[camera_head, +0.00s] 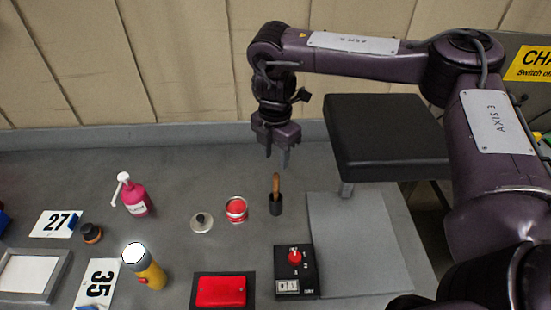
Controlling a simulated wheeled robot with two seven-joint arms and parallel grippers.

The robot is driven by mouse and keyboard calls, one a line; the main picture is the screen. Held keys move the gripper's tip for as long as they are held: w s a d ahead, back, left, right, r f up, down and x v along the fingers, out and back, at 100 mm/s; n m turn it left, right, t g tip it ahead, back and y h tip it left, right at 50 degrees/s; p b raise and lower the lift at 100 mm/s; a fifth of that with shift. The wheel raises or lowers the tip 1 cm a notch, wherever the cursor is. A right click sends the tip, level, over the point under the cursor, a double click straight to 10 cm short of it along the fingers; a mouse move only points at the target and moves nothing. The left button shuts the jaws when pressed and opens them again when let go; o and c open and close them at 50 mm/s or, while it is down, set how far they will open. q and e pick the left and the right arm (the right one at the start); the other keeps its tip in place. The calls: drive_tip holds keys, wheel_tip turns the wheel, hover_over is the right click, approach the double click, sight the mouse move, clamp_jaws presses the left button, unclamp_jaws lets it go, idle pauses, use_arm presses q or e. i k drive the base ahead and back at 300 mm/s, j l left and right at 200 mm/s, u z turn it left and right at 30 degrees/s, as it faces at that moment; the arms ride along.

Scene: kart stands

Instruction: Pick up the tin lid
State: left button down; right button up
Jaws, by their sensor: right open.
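The tin lid (202,222) is a small round silvery disc with a dark knob or spot at its middle. It lies flat on the grey bench, just left of an open round tin (236,209) with red contents. My right gripper (277,157) hangs above the back of the bench, up and to the right of the lid. Its two fingers point down and stand apart, with nothing between them. My left gripper does not show.
A wooden-handled tool stands in a dark cup (276,204) below the gripper. A pink pump bottle (134,196), a yellow flashlight-like object (145,266), a red case (221,291) and a black switch box (295,271) surround the lid. A black raised pad (385,135) stands right.

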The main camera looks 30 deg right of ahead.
sight(201, 222)
drive_tip(key=k+j, duration=0.5)
drive_tip(key=k, duration=0.2)
drive_tip(key=k+j, duration=0.5)
drive_tip(key=k, duration=0.15)
